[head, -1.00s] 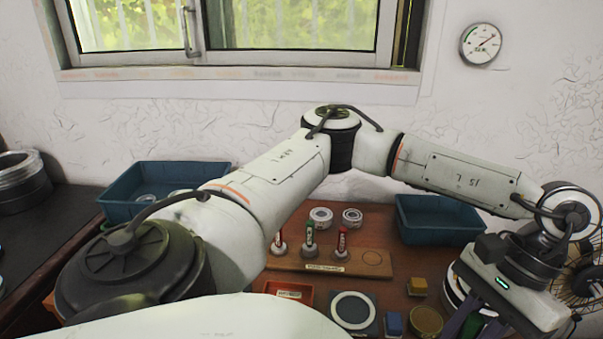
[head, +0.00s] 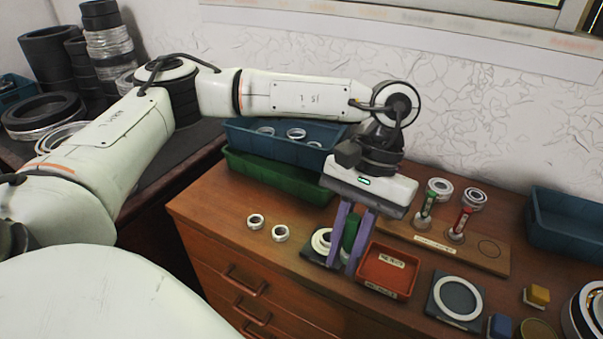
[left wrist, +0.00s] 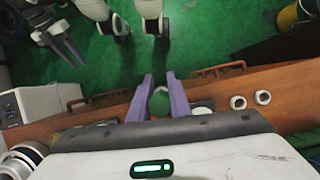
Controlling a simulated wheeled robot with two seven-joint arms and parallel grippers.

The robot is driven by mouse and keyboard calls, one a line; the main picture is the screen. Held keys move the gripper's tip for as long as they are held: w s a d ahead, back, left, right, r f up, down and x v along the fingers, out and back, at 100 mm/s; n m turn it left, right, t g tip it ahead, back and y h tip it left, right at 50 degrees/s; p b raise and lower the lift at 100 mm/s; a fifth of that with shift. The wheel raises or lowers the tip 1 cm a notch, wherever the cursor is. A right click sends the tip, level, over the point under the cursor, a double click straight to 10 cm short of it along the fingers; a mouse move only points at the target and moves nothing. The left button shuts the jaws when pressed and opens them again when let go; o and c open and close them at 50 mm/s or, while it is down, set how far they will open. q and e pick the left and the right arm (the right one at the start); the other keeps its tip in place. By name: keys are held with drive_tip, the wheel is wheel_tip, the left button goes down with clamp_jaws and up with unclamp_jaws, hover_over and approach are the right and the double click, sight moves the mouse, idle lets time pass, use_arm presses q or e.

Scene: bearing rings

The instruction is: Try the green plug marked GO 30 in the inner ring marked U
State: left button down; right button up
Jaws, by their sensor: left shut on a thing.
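My left gripper (head: 353,260) is shut on a green plug (head: 350,232), held upright between its purple fingers. The plug also shows in the left wrist view (left wrist: 159,103). A pale ring (head: 321,241) sits on a dark pad (head: 312,257), partly behind the left finger; I cannot read its mark. The plug is close beside or over this ring, and the fingers hide its lower end, so I cannot tell if they touch. What looks like my right gripper (left wrist: 66,46) shows at the upper left of the left wrist view, away from the table.
A red tray (head: 372,284) lies right of the gripper. A wooden board (head: 490,259) holds a green-handled plug (head: 427,205) and a red one (head: 462,222). Two loose rings (head: 256,221) (head: 280,233) lie left. A green bin (head: 265,178) and blue bin (head: 245,137) stand behind.

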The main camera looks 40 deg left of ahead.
use_arm(q)
drive_tip(key=w+a+f+n+t+b, duration=0.3)
drive_tip(key=w+n+b, duration=0.1)
drive_tip(key=n, duration=0.6)
drive_tip(key=w+a+f+n+t+b, duration=0.3)
drive_tip(key=a+n+b, duration=0.1)
drive_tip(key=n, duration=0.6)
drive_tip(key=w+a+f+n+t+b, duration=0.2)
drive_tip(key=w+a+f+n+b, duration=0.1)
drive_tip(key=n, duration=0.8)
drive_tip(key=shift+w+a+f+t+h+b, duration=0.1)
drive_tip(key=shift+w+f+t+h+b, duration=0.1)
drive_tip(key=shift+w+b, duration=0.35)
drive_tip(key=shift+w+a+f+t+h+b, duration=0.1)
drive_tip(key=shift+w+f+t+b, duration=0.15)
drive_tip(key=shift+b, duration=0.6)
drive_tip(key=shift+r, duration=0.15)
drive_tip(key=shift+w, duration=0.2)
drive_tip(key=shift+f, duration=0.2)
